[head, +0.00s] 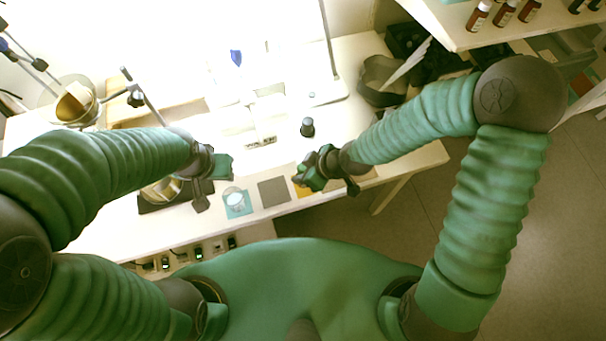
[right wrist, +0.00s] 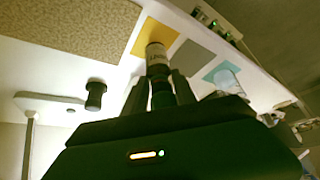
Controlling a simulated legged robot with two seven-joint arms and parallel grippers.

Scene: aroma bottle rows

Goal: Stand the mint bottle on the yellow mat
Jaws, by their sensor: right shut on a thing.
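My right gripper (head: 308,176) is shut on a small bottle with a pale label, best seen in the right wrist view (right wrist: 157,58). I cannot read the label, so I cannot confirm it is the mint bottle. The yellow mat (head: 300,191) is partly hidden by the right gripper in the head view; it also shows behind the bottle in the right wrist view (right wrist: 143,42). I cannot tell whether the bottle touches the mat. My left gripper (head: 218,178) hangs over the table's left part; its jaw state is unclear.
A grey mat (head: 273,192) lies left of the yellow one, then a teal mat (head: 234,210) with a clear glass on it. A dark, capped jar (head: 307,127) stands behind the right gripper. Several brown bottles stand on the shelf (head: 455,30) at the upper right.

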